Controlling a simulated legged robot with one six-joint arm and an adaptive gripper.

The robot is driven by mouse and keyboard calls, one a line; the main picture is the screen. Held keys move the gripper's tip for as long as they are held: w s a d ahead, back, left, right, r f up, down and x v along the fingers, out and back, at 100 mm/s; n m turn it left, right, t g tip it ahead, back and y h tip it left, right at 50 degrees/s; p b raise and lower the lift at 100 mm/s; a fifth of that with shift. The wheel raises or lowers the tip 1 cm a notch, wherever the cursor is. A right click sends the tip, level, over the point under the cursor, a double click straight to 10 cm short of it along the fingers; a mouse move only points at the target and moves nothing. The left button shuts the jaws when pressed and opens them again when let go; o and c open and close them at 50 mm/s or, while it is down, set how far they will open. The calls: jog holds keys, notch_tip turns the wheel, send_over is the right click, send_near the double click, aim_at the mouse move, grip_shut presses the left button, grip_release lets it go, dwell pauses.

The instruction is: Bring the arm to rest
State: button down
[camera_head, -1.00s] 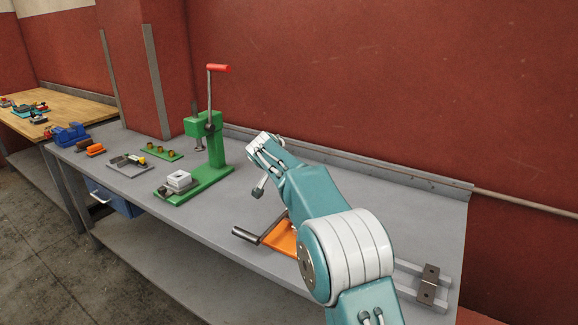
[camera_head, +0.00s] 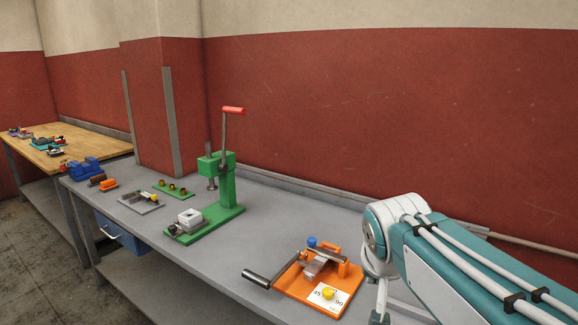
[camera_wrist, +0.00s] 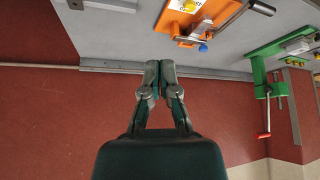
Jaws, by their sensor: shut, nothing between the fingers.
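My teal and white arm (camera_head: 440,255) fills the lower right of the head view, folded over the right part of the grey bench. My gripper is not clearly visible there. In the wrist view my gripper (camera_wrist: 160,66) shows at the centre with both fingers together and nothing between them. It points toward the bench's back edge and the red wall and appears to touch nothing.
An orange fixture with a crank (camera_head: 310,285) sits on the grey bench (camera_head: 230,270) left of my arm. A green press (camera_head: 222,185) with a red-handled lever stands further left. A blue vise (camera_head: 84,170) is at the far end. The red wall (camera_head: 400,120) runs behind.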

jog(key=s+f+n, duration=0.1)
jog(key=s+f, duration=0.2)
jog(key=s, duration=0.5)
jog(key=s+d+f+n+y, duration=0.1)
jog(key=s+f, duration=0.3)
jog(key=s, duration=0.4)
jog(key=shift+f+n+g, duration=0.25)
jog(key=shift+n+g, duration=0.05)
